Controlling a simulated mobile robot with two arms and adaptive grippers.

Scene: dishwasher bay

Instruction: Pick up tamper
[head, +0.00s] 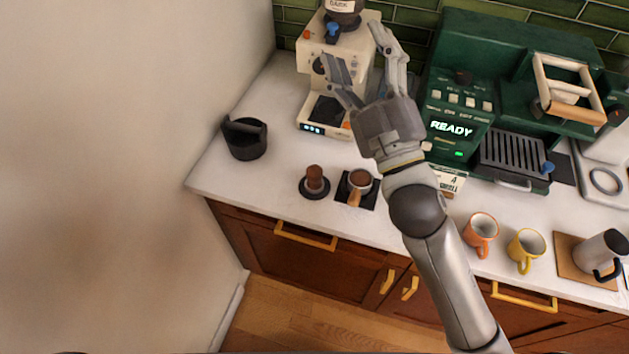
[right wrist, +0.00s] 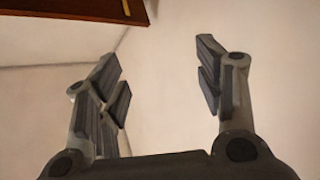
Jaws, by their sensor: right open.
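The tamper (head: 314,178) has a brown handle and stands upright on a round dark base on the white counter, left of the portafilter. My right gripper (head: 362,62) is open and empty, raised in front of the cream grinder and beyond the tamper, apart from it. In the right wrist view its open fingers (right wrist: 160,82) have only blank wall between them, and the tamper does not show there. My left gripper is not in view.
A portafilter (head: 358,186) sits close right of the tamper on a dark mat. A black knock box (head: 245,138) stands to the left, the cream grinder (head: 340,58) behind, and the green espresso machine (head: 455,115) right. Orange (head: 481,231) and yellow (head: 525,247) mugs stand at the front right.

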